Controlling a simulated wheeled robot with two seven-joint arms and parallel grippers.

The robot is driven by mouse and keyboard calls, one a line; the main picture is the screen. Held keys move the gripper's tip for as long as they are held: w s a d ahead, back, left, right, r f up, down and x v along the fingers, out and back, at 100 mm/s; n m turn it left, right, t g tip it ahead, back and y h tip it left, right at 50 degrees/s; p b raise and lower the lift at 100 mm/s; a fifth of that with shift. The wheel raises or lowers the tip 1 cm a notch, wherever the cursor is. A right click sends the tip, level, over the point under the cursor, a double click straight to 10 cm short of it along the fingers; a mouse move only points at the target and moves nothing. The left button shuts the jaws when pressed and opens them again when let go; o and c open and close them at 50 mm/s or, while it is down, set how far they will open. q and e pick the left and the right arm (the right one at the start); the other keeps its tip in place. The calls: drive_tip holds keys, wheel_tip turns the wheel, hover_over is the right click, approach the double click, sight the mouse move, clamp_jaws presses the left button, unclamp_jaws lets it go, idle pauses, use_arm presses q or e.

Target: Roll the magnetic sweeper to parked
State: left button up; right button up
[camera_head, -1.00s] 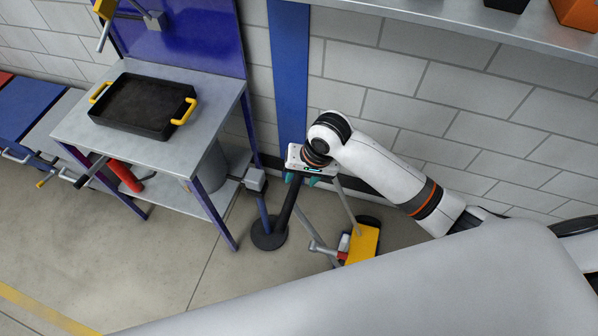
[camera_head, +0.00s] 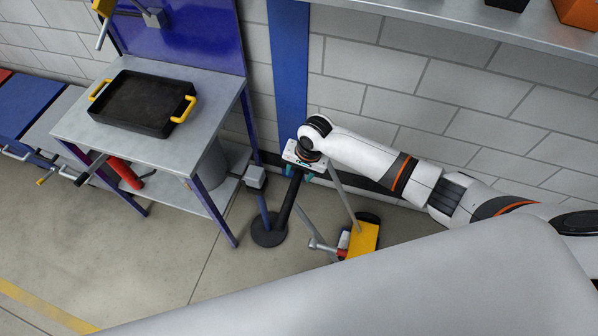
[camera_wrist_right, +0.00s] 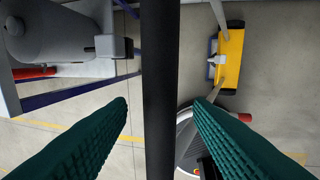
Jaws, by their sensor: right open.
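The magnetic sweeper (camera_head: 363,238) has a yellow housing and stands on the floor near the wall, right of the workbench. Grey tubes (camera_head: 346,203) rise from it to a black handlebar (camera_head: 288,205). My right gripper (camera_head: 298,174) is at the upper part of this bar, pointing down. In the right wrist view the black handlebar (camera_wrist_right: 158,60) passes between the open teal fingers of my right gripper (camera_wrist_right: 161,104), with a gap visible on both sides. The yellow housing (camera_wrist_right: 230,58) shows there at upper right. My left gripper is not seen.
A metal workbench (camera_head: 135,150) with a black yellow-handled tray (camera_head: 145,103) stands at left. A grey box on a blue post (camera_head: 255,178) with a round dark base (camera_head: 268,232) stands close left of the handlebar. The floor in front is open, with a yellow line (camera_head: 40,308).

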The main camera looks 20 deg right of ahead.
drive_tip(key=shift+w+f, duration=0.1)
drive_tip(key=shift+f, duration=0.5)
clamp_jaws()
